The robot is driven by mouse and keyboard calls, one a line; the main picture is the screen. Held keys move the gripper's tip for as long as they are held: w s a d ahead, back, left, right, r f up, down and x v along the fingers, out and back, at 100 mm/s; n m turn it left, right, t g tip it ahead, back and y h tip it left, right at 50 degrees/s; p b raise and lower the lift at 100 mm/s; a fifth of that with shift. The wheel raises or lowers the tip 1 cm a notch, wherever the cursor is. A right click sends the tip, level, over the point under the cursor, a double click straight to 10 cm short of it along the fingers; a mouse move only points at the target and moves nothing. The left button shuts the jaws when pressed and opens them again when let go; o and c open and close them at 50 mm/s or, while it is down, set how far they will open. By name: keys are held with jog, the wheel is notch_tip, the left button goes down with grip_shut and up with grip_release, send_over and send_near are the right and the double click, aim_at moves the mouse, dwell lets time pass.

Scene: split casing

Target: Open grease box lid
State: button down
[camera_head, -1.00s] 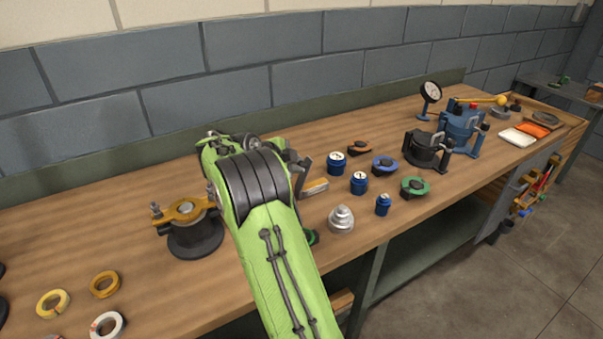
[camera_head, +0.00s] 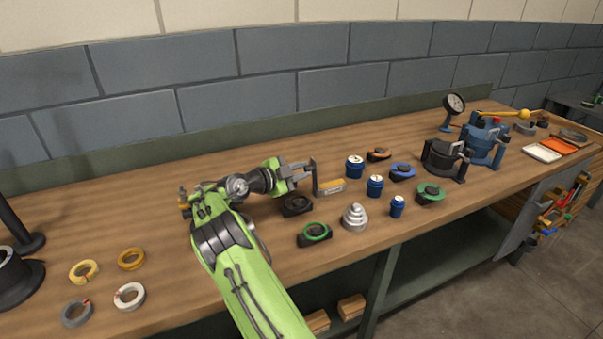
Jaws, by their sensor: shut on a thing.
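The grease box appears to be the small box (camera_head: 331,187) with a yellow-orange top and a pale label, on the bench near the middle. My gripper (camera_head: 304,176) is at the box's left end, low over the bench. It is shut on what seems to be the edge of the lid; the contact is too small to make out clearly. I cannot see any gap between the lid and the box.
A black holder (camera_head: 297,204) lies just below my gripper, and a green-ringed one (camera_head: 315,234) nearer the front edge. A stepped silver cone (camera_head: 354,217) and several blue canisters (camera_head: 355,167) stand to the right. Loose rings (camera_head: 131,259) lie left. Bench between them and my arm is clear.

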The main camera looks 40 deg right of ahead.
jog(key=c, duration=1)
grip_release()
jog(key=shift+c, duration=0.2)
notch_tip(320, 180, up, 10)
jog(key=p, duration=0.3)
